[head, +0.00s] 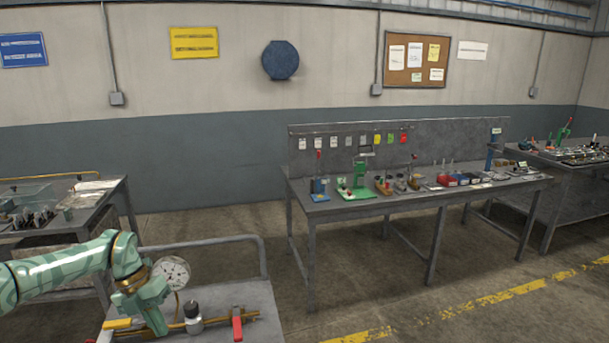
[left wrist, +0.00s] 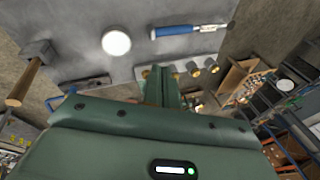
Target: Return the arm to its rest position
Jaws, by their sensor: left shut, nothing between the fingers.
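My left arm, pale green with darker bands, comes in from the left in the head view. Its gripper (head: 156,322) points down over the left part of a grey cart top (head: 262,298). In the left wrist view the gripper's fingers (left wrist: 165,84) are together with nothing between them. Below them in that view is a grey surface (left wrist: 80,45) with a blue-handled tool (left wrist: 185,31), a white round object (left wrist: 116,43) and a hammer (left wrist: 30,75). My right gripper is out of view.
On the cart are a round dial gauge (head: 172,271), a dark-capped fitting (head: 193,314) and a red-handled piece (head: 237,325). A cart rail (head: 205,243) rises behind. A long workbench (head: 425,199) with small items stands right; another bench (head: 70,222) stands left. Open floor (head: 350,285) lies between.

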